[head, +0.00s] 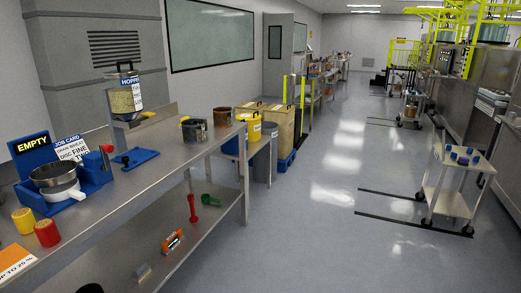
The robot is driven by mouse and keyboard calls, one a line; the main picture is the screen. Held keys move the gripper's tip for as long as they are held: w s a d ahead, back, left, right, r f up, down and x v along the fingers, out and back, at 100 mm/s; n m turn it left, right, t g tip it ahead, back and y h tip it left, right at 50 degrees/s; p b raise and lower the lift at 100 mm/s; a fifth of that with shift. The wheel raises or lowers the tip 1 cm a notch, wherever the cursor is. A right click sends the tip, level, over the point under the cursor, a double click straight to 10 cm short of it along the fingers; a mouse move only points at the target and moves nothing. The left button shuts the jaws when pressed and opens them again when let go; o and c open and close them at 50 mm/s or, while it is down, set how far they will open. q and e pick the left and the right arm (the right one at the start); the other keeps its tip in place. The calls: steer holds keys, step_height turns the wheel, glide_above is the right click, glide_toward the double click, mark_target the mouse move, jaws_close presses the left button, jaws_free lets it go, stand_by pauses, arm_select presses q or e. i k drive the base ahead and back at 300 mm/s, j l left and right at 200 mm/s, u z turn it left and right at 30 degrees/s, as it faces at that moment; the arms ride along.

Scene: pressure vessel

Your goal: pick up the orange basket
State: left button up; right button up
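I cannot clearly make out an orange basket in the head view. The orange things in view are a small orange and dark item (173,241) on the lower shelf of the left bench and a flat orange and white sign (18,262) on the bench top at the lower left. The small item is too small to tell what it is. Neither of my grippers is in view.
The long metal bench (150,192) runs along the left, holding a white-handled pan (60,183), jars and a hopper (123,98). Yellow-topped bins stand beyond its end. A trolley (452,190) stands at right. The grey floor (310,215) between is clear.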

mark_target(223, 116)
steer(key=i, duration=2.15)
steer(key=i+u, duration=0.2)
steer(key=i, duration=0.3)
steer(key=i+l+u, duration=0.2)
steer(key=i, duration=0.35)
steer(key=i+l+u, duration=0.25)
steer(key=i, duration=0.25)
steer(key=i+l+u, duration=0.2)
steer(key=i+l, duration=0.15)
steer(key=i, duration=0.15)
